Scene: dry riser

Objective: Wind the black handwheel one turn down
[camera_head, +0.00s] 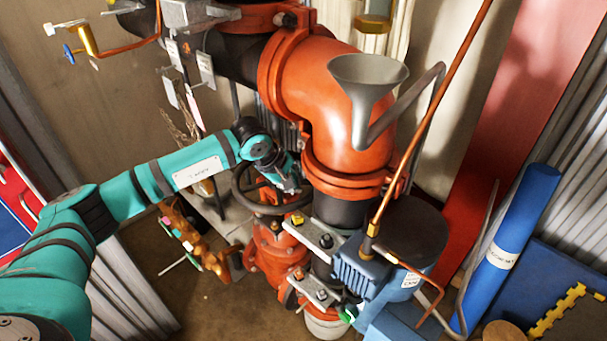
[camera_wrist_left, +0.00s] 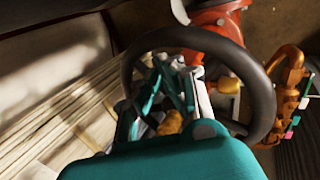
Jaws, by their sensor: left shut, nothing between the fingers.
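The black handwheel (camera_head: 239,188) sits on top of an orange valve (camera_head: 275,250), left of the big orange pipe elbow. In the left wrist view its dark rim (camera_wrist_left: 262,90) curves around my gripper. My left arm reaches in from the left, and my left gripper (camera_head: 291,183) is at the wheel, covering part of it. In the left wrist view the left gripper (camera_wrist_left: 172,85) is shut and empty, its fingers showing inside the rim's outline. I cannot tell whether they touch a spoke or the rim. My right gripper is not in view.
The orange elbow (camera_head: 325,95) with a grey funnel (camera_head: 368,85) stands close right of the wheel. A copper pipe (camera_head: 430,115) and blue motor (camera_head: 360,270) are further right. Orange fittings (camera_head: 190,235) hang at lower left. A blue roll (camera_head: 515,240) leans at right.

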